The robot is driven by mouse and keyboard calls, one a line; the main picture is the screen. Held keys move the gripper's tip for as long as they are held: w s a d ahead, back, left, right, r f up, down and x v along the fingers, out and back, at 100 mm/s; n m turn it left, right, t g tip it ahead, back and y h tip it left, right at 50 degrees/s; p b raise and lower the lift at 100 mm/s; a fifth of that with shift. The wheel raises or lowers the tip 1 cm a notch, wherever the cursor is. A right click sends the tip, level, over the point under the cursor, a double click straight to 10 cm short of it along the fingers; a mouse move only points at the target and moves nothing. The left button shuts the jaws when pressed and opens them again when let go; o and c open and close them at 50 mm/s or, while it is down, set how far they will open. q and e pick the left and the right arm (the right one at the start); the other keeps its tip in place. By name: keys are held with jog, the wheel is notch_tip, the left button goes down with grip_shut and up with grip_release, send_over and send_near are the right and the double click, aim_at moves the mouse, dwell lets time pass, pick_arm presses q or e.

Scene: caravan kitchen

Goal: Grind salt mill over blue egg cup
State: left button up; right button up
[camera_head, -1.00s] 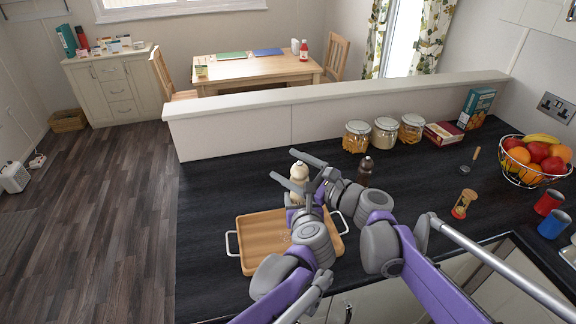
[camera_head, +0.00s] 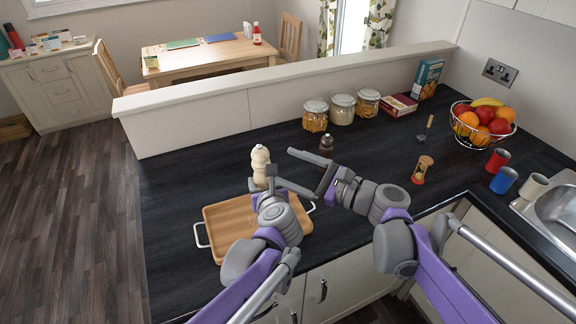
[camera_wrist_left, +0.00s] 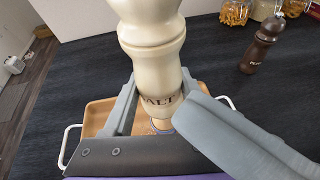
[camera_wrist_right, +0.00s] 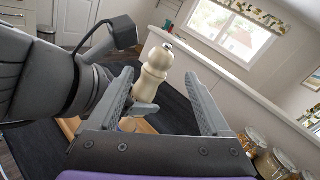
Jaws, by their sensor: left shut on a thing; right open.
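The cream salt mill (camera_head: 260,166) is upright in my left gripper (camera_head: 261,178), over the far part of the wooden tray. In the left wrist view the mill (camera_wrist_left: 152,45) shows dark lettering low on its body, between the fingers. My right gripper (camera_head: 284,167) is open and empty, just right of the mill. In the right wrist view the mill (camera_wrist_right: 152,72) shows beyond and between the spread fingers.
The wooden tray (camera_head: 212,218) lies below my left gripper. A sink (camera_head: 560,212) is at the right edge. The middle counter is mostly clear.

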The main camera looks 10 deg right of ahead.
aim_at(260, 154)
jog(key=shift+w, duration=0.15)
jog(key=shift+w+r+n+g+y, duration=0.15)
jog(key=shift+w+n+g+y, duration=0.15)
jog(key=shift+y, duration=0.1)
jog(key=w+a+n+g+y, duration=0.3)
jog(key=w+a+n+g, duration=0.1)
jog(key=a+g, duration=0.3)
jog(key=a+n, duration=0.1)
jog(key=a, duration=0.1)
jog(key=shift+w+a+g, duration=0.35)
jog(key=shift+g, duration=0.05)
grip_shut()
